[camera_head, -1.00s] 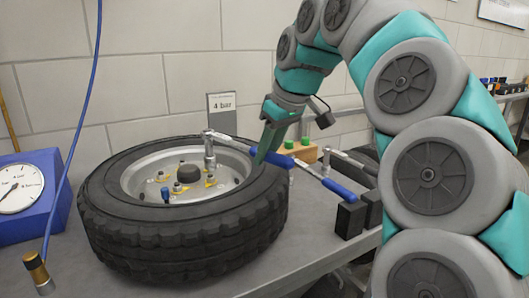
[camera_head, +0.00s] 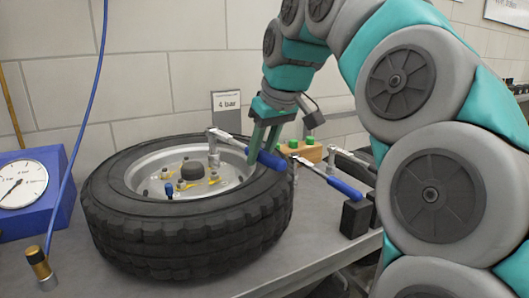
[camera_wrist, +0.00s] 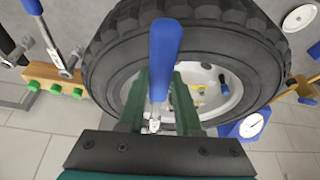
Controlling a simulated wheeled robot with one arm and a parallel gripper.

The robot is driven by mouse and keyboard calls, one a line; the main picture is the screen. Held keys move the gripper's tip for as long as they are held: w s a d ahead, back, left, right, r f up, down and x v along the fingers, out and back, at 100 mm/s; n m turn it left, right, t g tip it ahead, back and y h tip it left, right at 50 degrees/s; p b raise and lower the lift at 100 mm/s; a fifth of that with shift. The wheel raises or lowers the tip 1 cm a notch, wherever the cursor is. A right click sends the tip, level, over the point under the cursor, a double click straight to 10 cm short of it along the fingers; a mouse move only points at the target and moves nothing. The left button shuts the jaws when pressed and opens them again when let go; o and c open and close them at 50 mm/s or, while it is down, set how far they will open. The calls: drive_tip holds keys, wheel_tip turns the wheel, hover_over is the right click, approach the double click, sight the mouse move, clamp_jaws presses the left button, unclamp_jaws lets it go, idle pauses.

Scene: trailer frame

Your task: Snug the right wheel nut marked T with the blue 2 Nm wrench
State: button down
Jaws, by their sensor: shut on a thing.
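My gripper (camera_head: 262,155) is shut on a blue-handled wrench (camera_head: 271,160), held above the right side of the tyre. In the wrist view, my two green fingers (camera_wrist: 160,85) flank the wrench near where its blue handle (camera_wrist: 165,50) meets the metal shaft. The wrench head (camera_head: 215,134) is above the right part of the rim, with its socket pointing down; whether it touches a nut I cannot tell. The wheel (camera_head: 190,235) lies flat on the bench. Several nuts with yellow marks (camera_head: 185,187) ring its hub; no letter T is legible.
A second blue-handled wrench (camera_head: 342,187) rests on black supports to the right. A wooden block with green pegs (camera_head: 300,150) stands behind the tyre. A blue gauge box (camera_head: 50,218), a hanging hose with brass end (camera_head: 38,264) and a "4 bar" sign (camera_head: 227,104) are nearby.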

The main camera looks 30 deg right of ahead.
drive_tip(key=shift+a, duration=0.25)
idle(0.3)
drive_tip(key=shift+s+a+m+h+b, duration=0.15)
drive_tip(key=shift+a+m+h+b, duration=0.3)
drive_tip(key=shift+a+m, duration=0.85)
drive_tip(key=shift+a+n, duration=0.3)
drive_tip(key=shift+a, duration=0.05)
drive_tip(key=shift+a, duration=0.45)
drive_tip(key=shift+d+r+n+y+p, duration=0.15)
drive_tip(key=shift+d+n+y+p, duration=0.15)
drive_tip(key=shift+d, duration=0.75)
drive_tip(key=shift+d+n, duration=0.3)
drive_tip(key=shift+d, duration=0.2)
drive_tip(key=c, duration=1.2)
unclamp_jaws()
drive_tip(key=shift+c, duration=0.2)
clamp_jaws()
